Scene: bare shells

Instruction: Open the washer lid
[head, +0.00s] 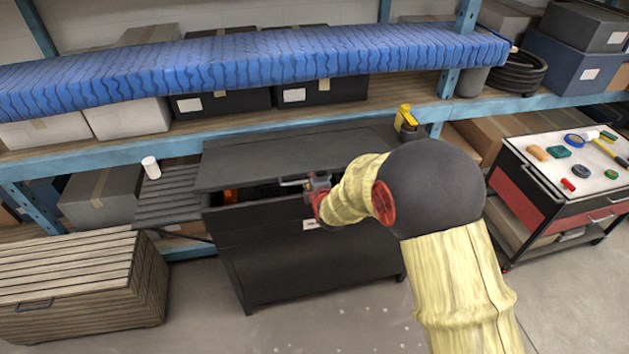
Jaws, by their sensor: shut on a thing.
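The washer shows as a dark box (310,262) standing on the floor in the middle of the head view. Its flat dark grey lid (265,158) is raised a little at the front. A dark gap shows under the front edge, with something orange inside at the left. A pale metal handle (291,183) is at the lid's front edge. My gripper (307,186) is at this front edge, shut on the handle as far as I can tell. My arm comes from the right and hides the lid's right part; the fingertips are small and partly hidden.
A slatted side shelf (170,196) with a white cylinder (151,167) adjoins the box's left. A yellow container (405,122) is behind the lid. A wooden chest (80,285) stands left, a tool cart (565,185) right.

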